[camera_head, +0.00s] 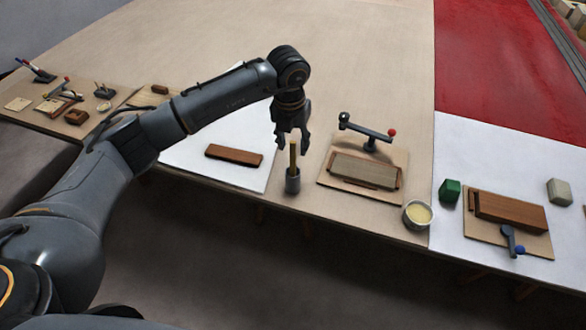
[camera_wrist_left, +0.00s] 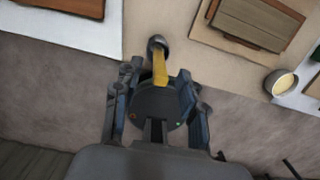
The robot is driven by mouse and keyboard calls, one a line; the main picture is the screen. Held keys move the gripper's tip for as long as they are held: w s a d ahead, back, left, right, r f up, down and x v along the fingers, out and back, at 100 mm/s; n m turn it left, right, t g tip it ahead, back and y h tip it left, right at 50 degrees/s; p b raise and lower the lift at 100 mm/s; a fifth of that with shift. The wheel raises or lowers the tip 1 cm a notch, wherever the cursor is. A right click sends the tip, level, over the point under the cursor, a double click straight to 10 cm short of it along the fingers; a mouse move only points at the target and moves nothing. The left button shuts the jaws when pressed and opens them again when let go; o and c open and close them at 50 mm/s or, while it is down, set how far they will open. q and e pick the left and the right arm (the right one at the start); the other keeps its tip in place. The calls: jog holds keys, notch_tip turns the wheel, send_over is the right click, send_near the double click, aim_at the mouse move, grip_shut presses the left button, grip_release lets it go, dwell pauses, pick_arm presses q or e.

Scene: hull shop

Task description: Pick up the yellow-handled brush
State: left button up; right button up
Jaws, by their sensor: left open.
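The part inside the cup is hidden. In the left wrist view the yellow handle (camera_wrist_left: 160,68) shows between my fingers, with the cup (camera_wrist_left: 157,42) beyond it. My left gripper (camera_head: 292,138) is open, just above and around the top of the handle, with the fingers pointing down. I cannot tell whether a finger touches the handle. My right gripper is not in view.
A wooden block on a board with a red-knobbed clamp (camera_head: 370,136) stands right of the cup. A bowl of pale yellow stuff (camera_head: 417,214) sits farther right. A brown block (camera_head: 234,155) lies on a white sheet to the left. The table behind is clear.

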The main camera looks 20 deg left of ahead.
aim_at(293, 166)
pick_arm(q)
jog(key=shift+w+f, duration=0.15)
jog(key=shift+f, duration=1)
grip_shut()
